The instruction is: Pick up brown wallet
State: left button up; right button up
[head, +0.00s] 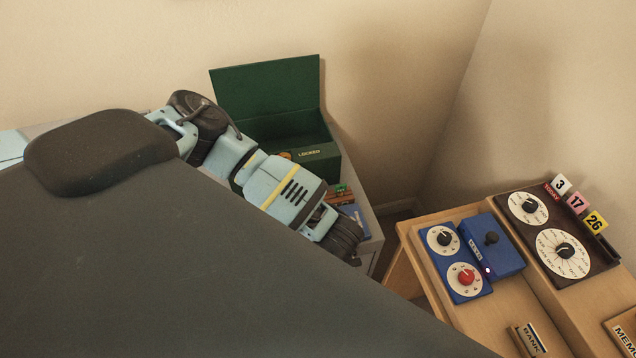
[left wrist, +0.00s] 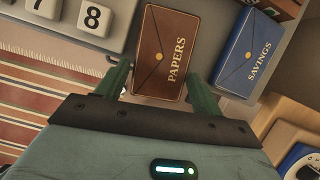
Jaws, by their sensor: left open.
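The brown wallet (left wrist: 160,45), a flat envelope shape lettered PAPERS with a small gold clasp, lies on a pale surface in the left wrist view. My left gripper (left wrist: 158,80) is open, its two green fingers apart on either side of the wallet's near end. I cannot tell whether the fingers touch it. In the head view my left arm reaches down over the pale cabinet and covers most of this spot; I cannot make out the brown wallet there. My right gripper is not in view.
A blue wallet lettered SAVINGS (left wrist: 249,54) lies right of the brown one. Number blocks (left wrist: 92,17) stand at the left, above a striped rug (left wrist: 30,100). An open green box (head: 285,135) stands behind my arm. A wooden desk with a blue dial panel (head: 455,262) is at the right.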

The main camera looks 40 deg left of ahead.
pick_arm(q)
jog(key=shift+f, duration=0.2)
jog(key=c, duration=0.7)
jog(key=shift+o, duration=0.2)
jog(key=shift+r, duration=0.15)
jog(key=shift+r, duration=0.2)
notch_tip(320, 180, up, 3)
jog(key=shift+w+r, duration=0.1)
jog(key=s+d, duration=0.3)
jog(key=s, duration=0.4)
jog(key=s+d+r+p, duration=0.1)
jog(key=s+d, duration=0.2)
jog(key=s, duration=0.4)
jog(key=shift+s+d, duration=0.15)
jog(key=shift+s, duration=0.25)
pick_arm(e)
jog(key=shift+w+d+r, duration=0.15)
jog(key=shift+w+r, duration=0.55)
